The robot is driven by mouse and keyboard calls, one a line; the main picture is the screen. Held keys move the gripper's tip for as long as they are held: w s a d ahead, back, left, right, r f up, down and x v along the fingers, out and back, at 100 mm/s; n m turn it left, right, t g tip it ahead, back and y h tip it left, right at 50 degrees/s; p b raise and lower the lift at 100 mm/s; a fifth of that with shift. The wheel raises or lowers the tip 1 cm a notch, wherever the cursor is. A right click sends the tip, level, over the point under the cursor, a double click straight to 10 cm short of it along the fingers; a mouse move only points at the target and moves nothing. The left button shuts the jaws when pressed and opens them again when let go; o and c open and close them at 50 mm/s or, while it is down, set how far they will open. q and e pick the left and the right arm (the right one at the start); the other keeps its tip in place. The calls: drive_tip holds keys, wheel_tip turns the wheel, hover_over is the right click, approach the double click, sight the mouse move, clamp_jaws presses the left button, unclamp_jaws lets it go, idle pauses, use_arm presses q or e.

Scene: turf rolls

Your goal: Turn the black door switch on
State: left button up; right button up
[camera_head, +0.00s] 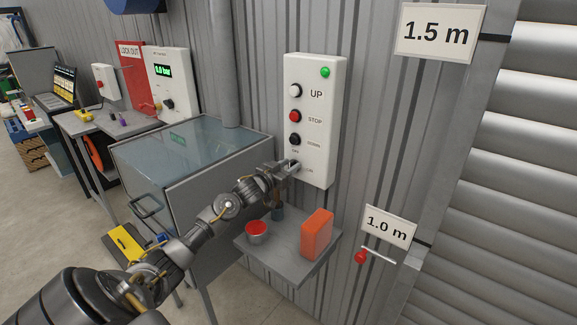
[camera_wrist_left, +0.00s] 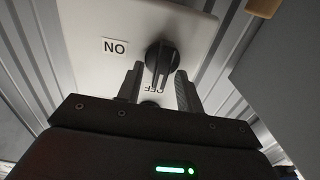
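The white control box (camera_head: 315,125) on the wall has a lamp, buttons and a black rotary door switch at its lower end. In the left wrist view the switch (camera_wrist_left: 161,58) is a black knob whose grip bar points at the OFF label (camera_wrist_left: 158,88). The ON label (camera_wrist_left: 115,47) is to the left of the knob there. My left gripper (camera_head: 290,166) is at the switch and mostly hides it in the head view. In the left wrist view the gripper (camera_wrist_left: 159,74) is open, one finger on each side of the knob's bar, with gaps visible.
A shelf below holds a red-topped tin (camera_head: 257,231) and an orange block (camera_head: 317,234). A glass-topped cabinet (camera_head: 185,150) stands left of the box. A red-handled lever (camera_head: 362,256) sits lower right, beside the roller door (camera_head: 530,180).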

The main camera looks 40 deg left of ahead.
use_arm(q)
clamp_jaws()
drive_tip(key=shift+m, duration=0.4)
drive_tip(key=shift+d+f+m+b, duration=0.25)
drive_tip(key=shift+m+b, duration=1.25)
drive_tip(key=shift+m, duration=1.35)
drive_tip(key=shift+d+f+m+b, duration=0.25)
drive_tip(key=shift+m+b, duration=1.2)
drive_tip(key=shift+m, duration=1.35)
drive_tip(key=shift+d+f+m+b, duration=0.2)
drive_tip(key=shift+m+b, duration=1.3)
drive_tip(key=shift+m, duration=1.35)
